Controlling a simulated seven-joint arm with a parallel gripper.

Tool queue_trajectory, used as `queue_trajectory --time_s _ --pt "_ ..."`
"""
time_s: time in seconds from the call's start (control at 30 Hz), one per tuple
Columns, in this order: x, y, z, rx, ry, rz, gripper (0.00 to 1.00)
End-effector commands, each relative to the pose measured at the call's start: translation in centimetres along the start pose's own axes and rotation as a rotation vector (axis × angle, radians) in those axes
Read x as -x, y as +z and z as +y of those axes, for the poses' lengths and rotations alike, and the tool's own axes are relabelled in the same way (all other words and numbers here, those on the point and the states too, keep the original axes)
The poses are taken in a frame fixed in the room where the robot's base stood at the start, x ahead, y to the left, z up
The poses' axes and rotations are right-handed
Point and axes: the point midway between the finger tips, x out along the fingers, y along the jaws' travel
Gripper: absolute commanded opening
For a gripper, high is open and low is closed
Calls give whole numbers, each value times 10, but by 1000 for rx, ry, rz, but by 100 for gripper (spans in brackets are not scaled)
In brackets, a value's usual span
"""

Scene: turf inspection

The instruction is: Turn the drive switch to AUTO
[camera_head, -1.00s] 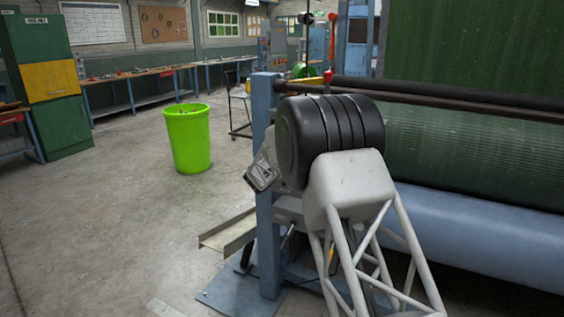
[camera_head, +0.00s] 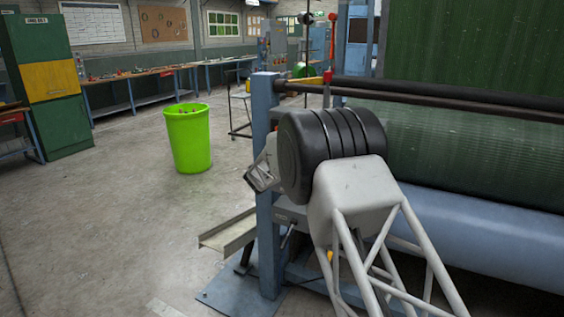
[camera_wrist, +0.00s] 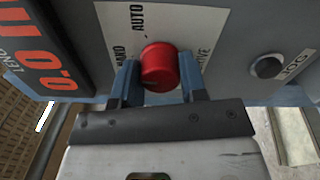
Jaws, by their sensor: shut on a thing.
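The drive switch is a red round knob (camera_wrist: 160,66) on a grey panel in the wrist view. A pale label plate (camera_wrist: 108,18) behind it reads AUTO above the knob, HAND to its left, and a partly covered word ending in IVE to its right. My gripper (camera_wrist: 160,80) is shut on the knob, with one blue finger on each side of it. The knob's pointer mark is not clear, so I cannot tell its exact setting. In the head view my arm hides the switch and the fingertips.
A display (camera_wrist: 35,45) with red digits is left of the switch, and a dark round button (camera_wrist: 266,66) marked JOG is to the right. In the head view, the machine's blue post (camera_head: 266,200) and roller (camera_head: 490,235) are close to my arm. A green bin (camera_head: 188,140) stands on open floor.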

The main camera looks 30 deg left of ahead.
Motion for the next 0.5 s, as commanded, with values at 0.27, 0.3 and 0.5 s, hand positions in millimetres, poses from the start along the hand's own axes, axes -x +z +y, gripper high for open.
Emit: queue_trajectory --time_s 0.27,0.3,0.5 --pt "0 0 -1 -260 0 0 16" --pt "0 0 -1 -297 -1 0 16" --pt "0 0 -1 -488 0 0 16"
